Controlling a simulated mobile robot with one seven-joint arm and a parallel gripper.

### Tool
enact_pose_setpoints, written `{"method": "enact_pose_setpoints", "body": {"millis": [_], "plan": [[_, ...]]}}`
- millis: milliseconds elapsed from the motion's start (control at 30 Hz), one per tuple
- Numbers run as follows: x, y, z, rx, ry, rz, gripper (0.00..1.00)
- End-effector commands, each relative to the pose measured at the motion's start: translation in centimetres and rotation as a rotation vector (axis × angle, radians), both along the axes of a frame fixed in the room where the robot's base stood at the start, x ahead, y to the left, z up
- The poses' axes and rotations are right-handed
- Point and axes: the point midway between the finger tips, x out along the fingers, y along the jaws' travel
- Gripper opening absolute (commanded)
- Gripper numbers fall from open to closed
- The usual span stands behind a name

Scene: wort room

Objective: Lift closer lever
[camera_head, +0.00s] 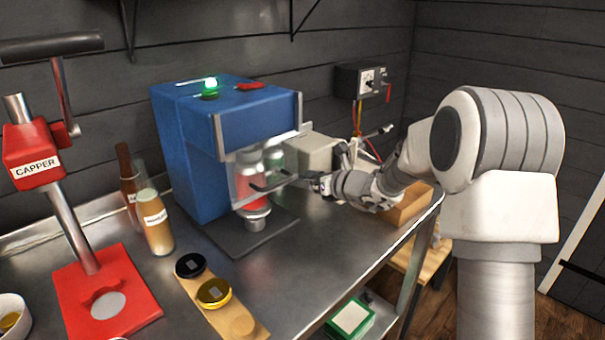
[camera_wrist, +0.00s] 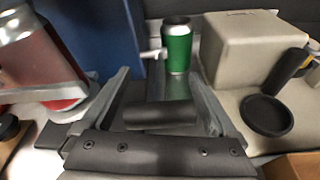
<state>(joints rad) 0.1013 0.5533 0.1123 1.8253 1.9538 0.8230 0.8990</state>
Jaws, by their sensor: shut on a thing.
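The closer is a blue machine (camera_head: 200,140) with a lit green lamp on top; its blue side also shows in the wrist view (camera_wrist: 95,35). A can with a red band (camera_head: 250,190) stands upright in its front opening. My gripper (camera_head: 292,180) reaches in from the right, beside the front of the closer. In the wrist view a dark cylindrical grip, the lever handle (camera_wrist: 160,115), lies crosswise between my fingers (camera_wrist: 160,103), and they are shut on it. The lever's lower end and pivot are hidden.
A green can (camera_wrist: 177,50) and a beige box (camera_wrist: 255,50) stand beyond my fingers. A red capper (camera_head: 105,290), bottles (camera_head: 157,225) and a wooden strip with caps (camera_head: 240,322) occupy the bench's left and front.

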Motion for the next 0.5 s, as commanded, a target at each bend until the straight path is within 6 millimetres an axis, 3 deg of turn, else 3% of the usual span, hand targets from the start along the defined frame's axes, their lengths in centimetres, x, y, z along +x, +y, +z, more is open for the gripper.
{"method": "enact_pose_setpoints", "body": {"millis": [33,333,367,500], "plan": [[0.16,0.15,0.89,0.004,-0.011,0.002,0.0],[0.2,0.21,1.01,0.005,-0.014,0.002,0.0],[0.2,0.22,1.01,0.005,-0.014,0.003,0.98],[0.17,0.2,0.92,0.004,-0.012,0.002,1.0]]}}
